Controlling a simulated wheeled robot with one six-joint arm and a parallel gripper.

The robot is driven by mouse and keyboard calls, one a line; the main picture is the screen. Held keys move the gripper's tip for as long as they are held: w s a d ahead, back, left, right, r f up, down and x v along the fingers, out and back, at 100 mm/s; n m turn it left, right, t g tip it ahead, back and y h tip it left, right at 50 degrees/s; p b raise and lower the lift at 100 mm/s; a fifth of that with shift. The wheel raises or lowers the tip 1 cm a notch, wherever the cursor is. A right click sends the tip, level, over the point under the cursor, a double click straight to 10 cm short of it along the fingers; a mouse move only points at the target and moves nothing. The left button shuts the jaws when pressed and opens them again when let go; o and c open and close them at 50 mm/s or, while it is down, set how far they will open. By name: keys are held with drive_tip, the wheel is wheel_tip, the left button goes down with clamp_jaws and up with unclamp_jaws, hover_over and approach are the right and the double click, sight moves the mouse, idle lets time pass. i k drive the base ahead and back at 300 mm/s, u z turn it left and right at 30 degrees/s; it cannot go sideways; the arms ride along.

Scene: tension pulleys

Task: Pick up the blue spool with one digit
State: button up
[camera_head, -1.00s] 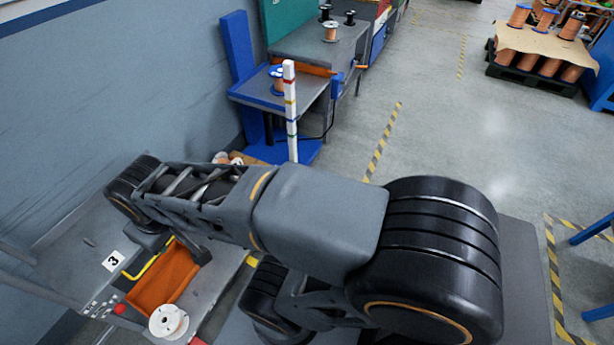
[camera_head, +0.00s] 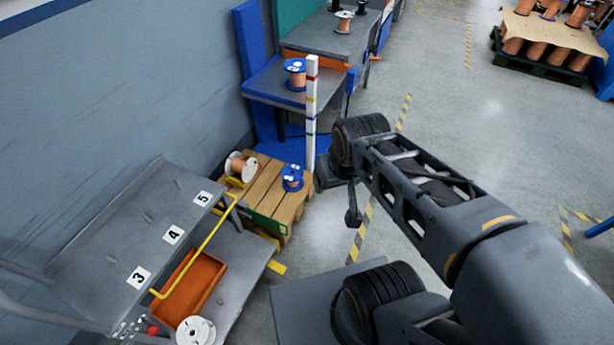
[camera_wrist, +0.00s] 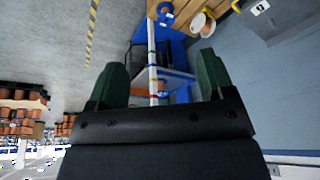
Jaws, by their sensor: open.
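A blue-flanged spool (camera_head: 291,178) with copper-coloured winding stands on the wooden pallet (camera_head: 262,200). It shows at the top of the wrist view (camera_wrist: 166,12). Another blue-flanged spool (camera_head: 295,74) stands on the blue-edged shelf of the workstation behind. Both carry white markings on top, too small to read. My gripper (camera_wrist: 162,80) is open, with two green fingers apart in the wrist view and nothing clearly held between them. In the head view my gripper hangs right of the pallet, apart from the spools, and its fingers are hard to make out.
A white-flanged spool (camera_head: 241,166) lies tilted on the pallet. A striped post (camera_head: 311,110) rises behind the pallet. A grey stand with number plates 3, 4 and 5 (camera_head: 172,235), an orange bin (camera_head: 190,288) and a white spool (camera_head: 195,331) are at lower left.

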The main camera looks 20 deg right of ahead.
sight(290, 174)
drive_tip(key=u, duration=4.95)
drive_tip(key=k, duration=2.85)
drive_tip(key=z, duration=0.35)
